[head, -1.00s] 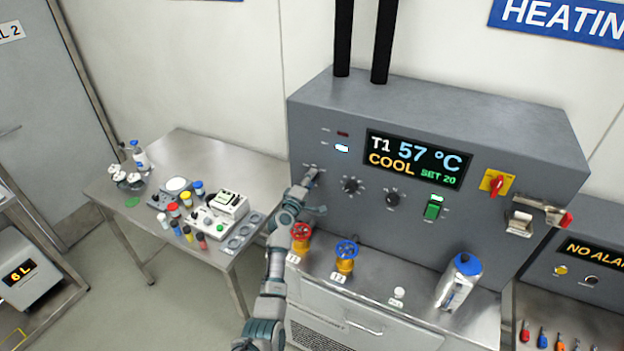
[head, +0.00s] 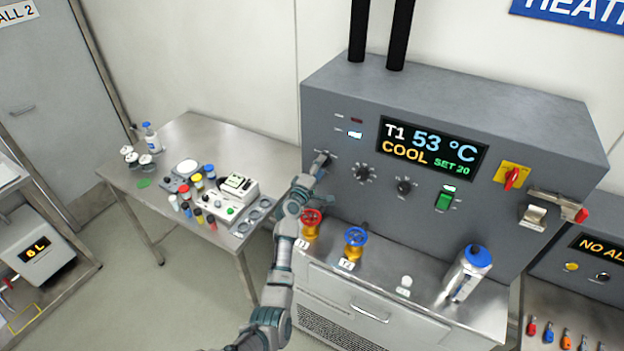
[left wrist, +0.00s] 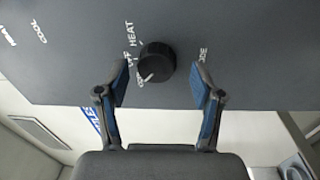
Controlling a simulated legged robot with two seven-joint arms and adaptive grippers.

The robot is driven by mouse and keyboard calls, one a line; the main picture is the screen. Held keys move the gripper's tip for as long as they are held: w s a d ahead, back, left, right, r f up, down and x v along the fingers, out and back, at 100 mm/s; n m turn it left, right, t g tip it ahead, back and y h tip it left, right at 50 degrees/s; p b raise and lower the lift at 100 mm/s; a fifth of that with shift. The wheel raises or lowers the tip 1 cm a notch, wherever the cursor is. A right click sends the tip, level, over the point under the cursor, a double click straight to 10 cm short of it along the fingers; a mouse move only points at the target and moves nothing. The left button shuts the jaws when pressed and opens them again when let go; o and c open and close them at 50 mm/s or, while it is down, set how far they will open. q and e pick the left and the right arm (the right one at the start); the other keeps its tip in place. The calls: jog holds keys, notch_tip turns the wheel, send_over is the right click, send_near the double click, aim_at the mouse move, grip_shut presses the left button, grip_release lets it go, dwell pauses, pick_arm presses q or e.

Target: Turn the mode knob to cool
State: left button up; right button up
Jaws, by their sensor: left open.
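The black mode knob (left wrist: 155,63) is on the grey panel in the left wrist view, with HEAT and OFF lettering beside it and MODE to its right. Its white pointer line is towards the lower left, beside lettering partly hidden by a finger. My left gripper (left wrist: 161,80) is open, one finger on each side of the knob with gaps between. In the head view my left gripper (head: 319,167) is at the leftmost knob, which it mostly hides. The display (head: 431,146) reads T1 53 °C, COOL, SET 20. My right gripper is out of view.
Two more knobs, (head: 363,173) and (head: 404,187), sit to the right of the mode knob. A red valve (head: 311,217) and a blue valve (head: 355,238) stand below. A bottle (head: 468,272) stands at the right. A side table (head: 232,137) with small items is at the left.

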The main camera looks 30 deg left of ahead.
pick_arm(q)
jog(key=s+f, duration=0.1)
jog(key=s, duration=0.9)
jog(key=shift+s+a, duration=0.15)
jog(key=shift+s, duration=0.15)
jog(key=shift+f, duration=0.1)
